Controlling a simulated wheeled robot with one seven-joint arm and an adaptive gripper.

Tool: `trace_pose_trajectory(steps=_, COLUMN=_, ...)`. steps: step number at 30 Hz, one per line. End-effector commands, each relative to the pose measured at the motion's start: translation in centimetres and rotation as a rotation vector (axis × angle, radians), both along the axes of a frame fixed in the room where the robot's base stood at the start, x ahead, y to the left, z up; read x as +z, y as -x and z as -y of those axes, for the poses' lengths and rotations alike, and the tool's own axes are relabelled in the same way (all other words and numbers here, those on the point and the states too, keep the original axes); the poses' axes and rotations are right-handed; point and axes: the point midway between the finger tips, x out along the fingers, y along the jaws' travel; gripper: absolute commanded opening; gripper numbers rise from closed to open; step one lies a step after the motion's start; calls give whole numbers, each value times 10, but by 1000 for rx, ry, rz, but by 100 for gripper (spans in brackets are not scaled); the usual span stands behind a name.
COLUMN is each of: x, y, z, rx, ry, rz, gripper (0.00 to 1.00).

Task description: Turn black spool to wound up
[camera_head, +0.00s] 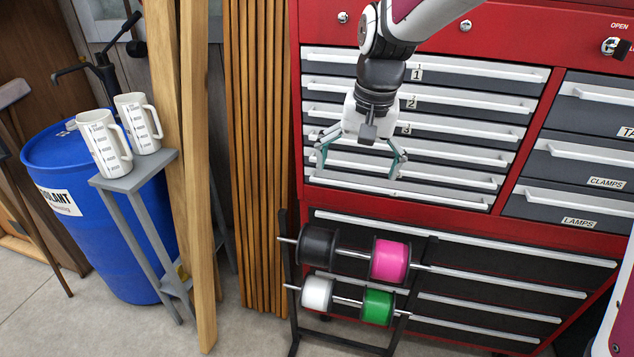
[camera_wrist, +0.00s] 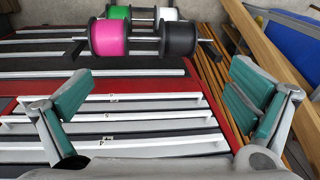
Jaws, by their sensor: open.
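The black spool (camera_head: 318,246) is on the upper rod of a dark spool rack (camera_head: 289,275), at its left end in the head view. It also shows in the wrist view (camera_wrist: 180,38), at the top, right of the pink spool (camera_wrist: 108,38). My gripper (camera_head: 360,160) is open and empty. It hangs above the rack, in front of the red cabinet's drawers, clear of the black spool. Its two teal-padded fingers are spread wide in the wrist view (camera_wrist: 160,110). How far the spool is wound cannot be told.
The pink spool shares the upper rod. A white spool (camera_head: 317,293) and a green spool (camera_head: 378,306) sit on the lower rod. The red tool cabinet (camera_head: 480,205) stands close behind. Wooden boards (camera_head: 255,150), a blue barrel (camera_head: 110,235) and a grey stand with measuring jugs (camera_head: 104,143) are left.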

Motion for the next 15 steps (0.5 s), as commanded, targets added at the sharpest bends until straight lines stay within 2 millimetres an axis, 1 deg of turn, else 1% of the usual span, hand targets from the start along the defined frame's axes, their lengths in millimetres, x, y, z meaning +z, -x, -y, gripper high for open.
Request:
trace_pose_trajectory(steps=1, x=-29, y=-18, z=-12, rx=-3, ry=10, rz=-24, gripper=100)
trace_pose_trajectory(steps=2, x=-42, y=-27, z=-17, rx=-10, ry=15, rz=-35, gripper=100)
trace_pose_trajectory(steps=3, x=-59, y=-37, z=-25, rx=-16, ry=23, rz=-49, gripper=100)
trace_pose_trajectory(steps=5, x=-83, y=-52, z=-36, rx=-24, ry=35, rz=-68, gripper=100)
trace_pose_trajectory(steps=6, x=-99, y=-60, z=-43, rx=-30, ry=44, rz=-78, gripper=100)
trace_pose_trajectory(steps=9, x=-133, y=-76, z=-58, rx=-42, ry=63, rz=-100, gripper=100)
trace_pose_trajectory(steps=12, x=-156, y=-85, z=-69, rx=-49, ry=77, rz=-114, gripper=100)
trace_pose_trajectory(steps=15, x=-167, y=-90, z=-74, rx=-54, ry=85, rz=-119, gripper=100)
